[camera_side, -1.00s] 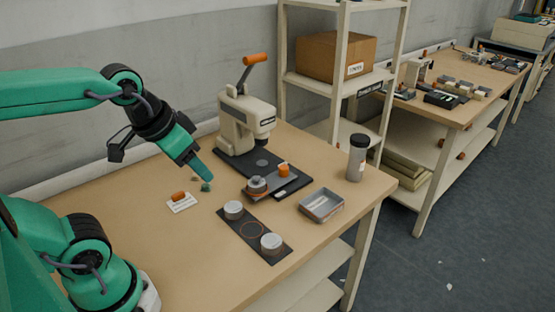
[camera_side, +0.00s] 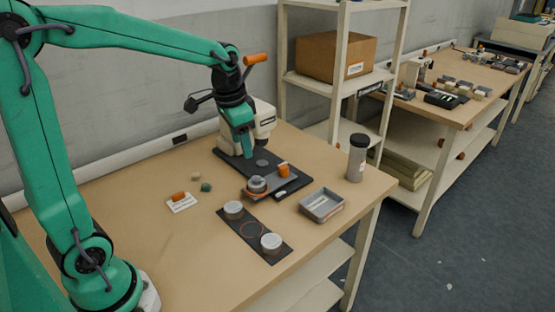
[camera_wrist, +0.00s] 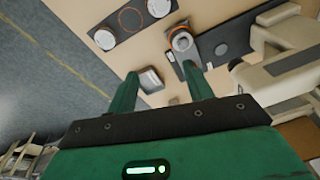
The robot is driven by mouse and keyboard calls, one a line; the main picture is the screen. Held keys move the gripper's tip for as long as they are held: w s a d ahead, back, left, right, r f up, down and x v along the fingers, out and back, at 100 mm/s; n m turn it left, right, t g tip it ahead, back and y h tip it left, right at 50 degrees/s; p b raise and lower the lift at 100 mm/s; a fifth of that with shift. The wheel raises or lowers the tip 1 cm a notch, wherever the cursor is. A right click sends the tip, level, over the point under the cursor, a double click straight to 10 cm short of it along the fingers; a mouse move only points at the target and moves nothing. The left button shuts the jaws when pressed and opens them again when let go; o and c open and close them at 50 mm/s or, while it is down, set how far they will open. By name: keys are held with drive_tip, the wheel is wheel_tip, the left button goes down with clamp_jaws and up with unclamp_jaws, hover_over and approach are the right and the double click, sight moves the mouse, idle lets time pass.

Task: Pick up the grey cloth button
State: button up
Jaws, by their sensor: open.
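A small grey round piece (camera_side: 257,183), which looks like the grey cloth button, sits in an orange-rimmed holder in front of the press. It also shows in the wrist view (camera_wrist: 182,41), beyond my right fingertip. I cannot make out its cloth surface. My gripper (camera_side: 248,155) is above the press base in the side view, behind and above the grey piece. In the wrist view my gripper (camera_wrist: 160,70) has its two green fingers apart, with nothing between the tips.
The cream press (camera_side: 229,126) with an orange-tipped lever stands close behind my gripper. A grey tray (camera_side: 332,212), two pale round tins (camera_side: 233,209) on a black mat (camera_side: 262,246), and a bottle (camera_side: 356,160) stand nearby. Small green (camera_side: 206,187) and beige pieces lie left.

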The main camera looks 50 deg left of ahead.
drive_tip(key=m+g, duration=0.2)
hover_over(256, 177)
wheel_tip(256, 177, down, 8)
drive_tip(key=shift+s+f, duration=0.15)
drive_tip(key=shift+d+f, duration=0.1)
drive_tip(key=shift+f, duration=1.2)
drive_tip(key=shift+f, duration=0.1)
drive_tip(key=shift+f, duration=2.5)
drive_tip(key=c, duration=0.8)
